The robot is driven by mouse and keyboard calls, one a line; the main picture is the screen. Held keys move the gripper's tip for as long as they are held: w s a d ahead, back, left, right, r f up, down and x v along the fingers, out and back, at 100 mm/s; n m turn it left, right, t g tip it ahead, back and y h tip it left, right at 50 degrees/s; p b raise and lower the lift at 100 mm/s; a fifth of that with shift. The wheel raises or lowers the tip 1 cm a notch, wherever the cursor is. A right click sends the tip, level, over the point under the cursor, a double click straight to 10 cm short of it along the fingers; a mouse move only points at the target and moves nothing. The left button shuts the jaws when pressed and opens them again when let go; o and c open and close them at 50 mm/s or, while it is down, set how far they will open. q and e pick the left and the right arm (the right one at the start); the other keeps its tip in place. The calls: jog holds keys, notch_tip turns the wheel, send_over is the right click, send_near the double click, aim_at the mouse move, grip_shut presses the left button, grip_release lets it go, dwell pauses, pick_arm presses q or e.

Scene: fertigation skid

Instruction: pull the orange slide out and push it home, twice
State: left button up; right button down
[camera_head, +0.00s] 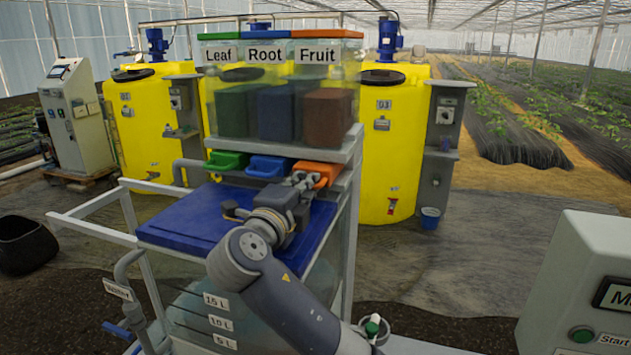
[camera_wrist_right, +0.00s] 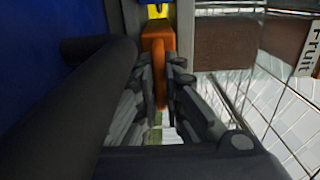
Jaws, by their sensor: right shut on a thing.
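The orange slide (camera_head: 318,172) sits under the Fruit compartment, at the right end of a row of three slides. My right gripper (camera_head: 303,182) reaches up to its front from below. In the right wrist view the right gripper (camera_wrist_right: 166,85) has its fingers closed on either side of the handle of the orange slide (camera_wrist_right: 157,42). In the head view the gripper partly hides the slide's front, so how far out it stands is hard to tell. My left gripper is not in view.
A green slide (camera_head: 226,161) and a blue slide (camera_head: 267,166) sit left of the orange one. Above is a clear hopper with dark Leaf, Root and Fruit blocks. A blue lid (camera_head: 185,222) lies below the slides. A control box (camera_head: 585,290) stands at the lower right.

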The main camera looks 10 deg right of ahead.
jog(key=shift+b+v, duration=1.2)
jog(key=shift+v, duration=1.2)
jog(key=shift+s, duration=0.1)
jog(key=shift+b+x, duration=0.55)
jog(key=shift+x, duration=0.8)
jog(key=shift+b+x, duration=0.65)
jog(key=shift+x, duration=1.4)
jog(key=c, duration=1.5)
grip_release()
jog(key=shift+c, duration=0.2)
jog(key=shift+a, duration=0.1)
